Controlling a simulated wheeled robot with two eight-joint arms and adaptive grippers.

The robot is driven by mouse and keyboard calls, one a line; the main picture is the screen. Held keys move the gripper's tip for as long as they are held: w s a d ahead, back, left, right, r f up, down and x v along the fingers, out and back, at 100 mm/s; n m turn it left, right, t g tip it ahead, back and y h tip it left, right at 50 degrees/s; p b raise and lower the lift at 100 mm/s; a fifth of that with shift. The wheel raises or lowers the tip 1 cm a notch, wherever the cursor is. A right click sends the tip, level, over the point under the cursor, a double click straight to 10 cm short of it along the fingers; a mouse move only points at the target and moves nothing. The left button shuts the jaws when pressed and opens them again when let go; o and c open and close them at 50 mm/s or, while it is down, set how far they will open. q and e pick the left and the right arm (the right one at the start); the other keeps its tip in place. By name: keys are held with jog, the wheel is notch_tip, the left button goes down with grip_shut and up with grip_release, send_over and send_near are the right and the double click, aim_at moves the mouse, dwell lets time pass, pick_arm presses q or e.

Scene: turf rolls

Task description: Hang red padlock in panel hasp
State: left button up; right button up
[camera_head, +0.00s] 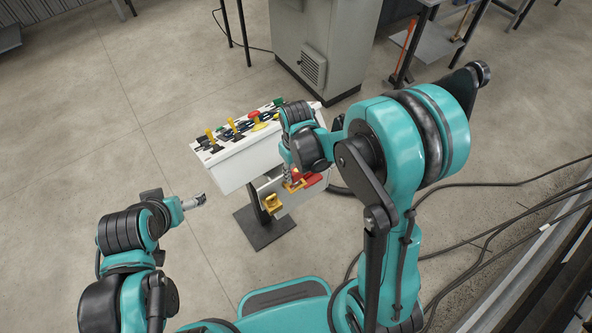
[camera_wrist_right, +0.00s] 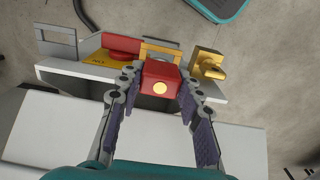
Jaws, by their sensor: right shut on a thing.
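The red padlock (camera_wrist_right: 160,79) is between the fingers of my right gripper (camera_wrist_right: 152,92), which is shut on its body. Its brass-coloured shackle points away from the gripper, also visible in the head view (camera_head: 294,185). The gold panel hasp (camera_wrist_right: 208,65) is just right of the padlock in the wrist view; the shackle appears apart from it. In the head view the hasp (camera_head: 272,203) is low on the panel front, left of my right gripper (camera_head: 288,178). My left gripper (camera_head: 194,202) is in free air left of the panel; its jaw opening is unclear.
A red handle on a yellow plate (camera_wrist_right: 122,46) is beside the padlock. The sloped white console (camera_head: 235,168) carries several levers and buttons above. A grey cabinet (camera_head: 325,45) stands behind. Black cables (camera_head: 470,240) lie on the floor at right. Floor left of the console is clear.

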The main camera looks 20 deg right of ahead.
aim_at(296, 178)
jog(key=shift+f+b, duration=2.05)
jog(key=shift+f, duration=0.2)
jog(key=o, duration=1.3)
jog(key=shift+r, duration=0.1)
notch_tip(296, 178, up, 12)
